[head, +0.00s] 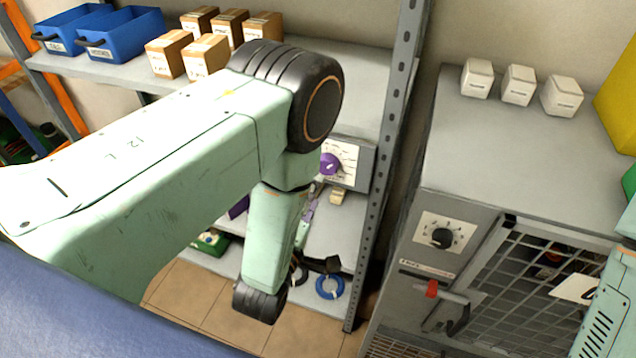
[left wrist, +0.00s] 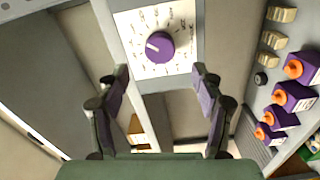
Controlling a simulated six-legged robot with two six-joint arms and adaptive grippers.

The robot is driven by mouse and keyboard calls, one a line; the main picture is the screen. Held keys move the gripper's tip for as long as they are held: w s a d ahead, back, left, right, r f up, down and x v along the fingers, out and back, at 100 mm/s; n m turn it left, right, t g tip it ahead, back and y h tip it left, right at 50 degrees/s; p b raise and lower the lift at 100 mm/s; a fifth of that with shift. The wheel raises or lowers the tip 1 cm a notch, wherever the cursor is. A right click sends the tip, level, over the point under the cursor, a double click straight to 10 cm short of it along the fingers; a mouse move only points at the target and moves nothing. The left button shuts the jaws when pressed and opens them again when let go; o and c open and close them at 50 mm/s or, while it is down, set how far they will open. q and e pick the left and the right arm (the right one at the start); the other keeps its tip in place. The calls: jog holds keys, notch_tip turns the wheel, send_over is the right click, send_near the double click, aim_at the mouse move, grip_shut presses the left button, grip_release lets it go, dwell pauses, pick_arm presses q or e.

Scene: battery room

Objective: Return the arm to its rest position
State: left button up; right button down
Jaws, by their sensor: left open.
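My left arm (head: 170,165) reaches in from the left in the head view, bent at a black joint, with its lower link pointing down. My left gripper (head: 311,200) is mostly hidden behind that link, in front of the shelf rack. In the left wrist view the left gripper (left wrist: 161,82) is open, its two purple-padded fingers apart with nothing held between them. A purple dial knob (left wrist: 160,46) on a white scale plate lies beyond the fingertips. The knob also shows in the head view (head: 330,164), just right of the arm. My right gripper is not in view.
A perforated rack post (head: 393,130) stands right of the arm. Cardboard boxes (head: 205,55) and blue bins (head: 120,32) sit on the top shelf behind it. A grey cabinet (head: 455,150) with white boxes on top stands right. Purple-and-orange items (left wrist: 290,97) line the wrist view's right side.

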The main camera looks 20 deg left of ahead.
pick_arm(q)
jog(key=shift+s, duration=0.15)
jog(key=shift+s, duration=0.1)
dwell(0.3)
jog(key=s+a+f+m+g+y, duration=0.1)
jog(key=s+a+f+m+g, duration=0.25)
jog(key=s+f+g, duration=0.2)
jog(key=s+a+f+m+g, duration=0.3)
jog(key=s+f+m+g, duration=0.15)
jog(key=s+f, duration=0.2)
jog(key=s+f+m+g, duration=0.2)
jog(key=s+m+g, duration=0.55)
jog(key=s, duration=0.95)
notch_tip(320, 180, down, 24)
jog(key=b, duration=2.3)
jog(key=shift+s+r+b, duration=0.15)
jog(key=shift+r+b, duration=0.1)
jog(key=shift+b, duration=0.1)
jog(key=shift+d+g, duration=0.15)
jog(key=shift+g, duration=0.1)
